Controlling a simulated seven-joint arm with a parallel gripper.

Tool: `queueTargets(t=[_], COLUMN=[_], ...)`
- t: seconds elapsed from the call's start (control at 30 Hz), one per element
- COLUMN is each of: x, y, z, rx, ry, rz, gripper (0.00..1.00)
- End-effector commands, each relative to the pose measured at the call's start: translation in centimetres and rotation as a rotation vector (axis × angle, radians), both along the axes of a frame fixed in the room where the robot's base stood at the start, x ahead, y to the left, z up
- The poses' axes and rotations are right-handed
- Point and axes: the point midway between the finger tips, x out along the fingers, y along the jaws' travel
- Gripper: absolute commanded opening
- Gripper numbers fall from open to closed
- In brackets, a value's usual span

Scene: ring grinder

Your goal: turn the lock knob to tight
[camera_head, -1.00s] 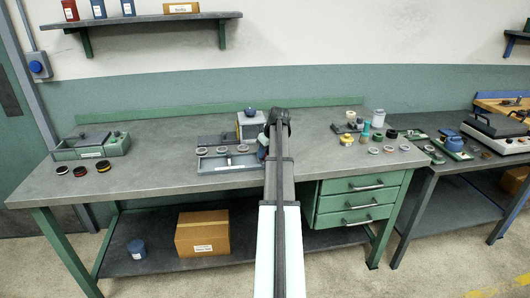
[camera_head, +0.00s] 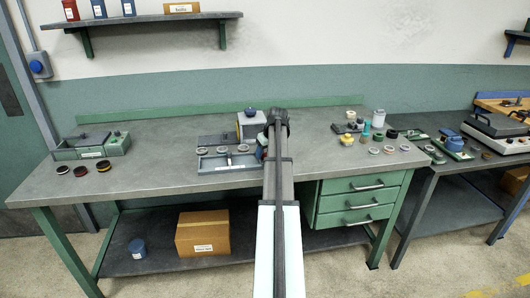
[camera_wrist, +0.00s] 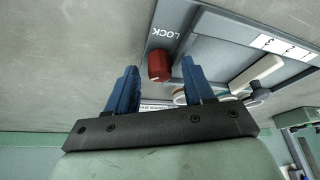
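The red lock knob (camera_wrist: 159,65) stands on a grey panel beside the printed word LOCK in the wrist view. My gripper (camera_wrist: 158,75) has two blue fingers, spread apart, with the knob between and just beyond their tips. A gap shows on both sides of the knob, so the gripper is open and holds nothing. In the head view the grinder fixture (camera_head: 226,162) is a grey tray with several rings along it, on the bench. My arm hides the knob and most of the gripper there.
A light lever (camera_wrist: 256,73) and a numbered scale (camera_wrist: 285,45) sit on the same panel, right of the knob. The bench (camera_head: 150,170) is clear left of the fixture, up to several dark rings. Small parts and a white jar (camera_head: 378,118) stand to the right.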

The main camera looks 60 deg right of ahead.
Motion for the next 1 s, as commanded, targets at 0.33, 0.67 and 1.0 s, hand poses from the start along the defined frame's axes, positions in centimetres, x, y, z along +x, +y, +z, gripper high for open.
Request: queueTargets(t=[0.33, 0.67, 1.0], x=[-0.2, -2.0, -4.1], y=[0.1, 0.7, 1.4], z=[0.5, 5.1, 10.5], rx=[0.0, -0.002, -0.001], ry=[0.0, -0.001, -0.001], rz=[0.0, -0.001, 0.0], gripper=[0.53, 0.53, 0.53])
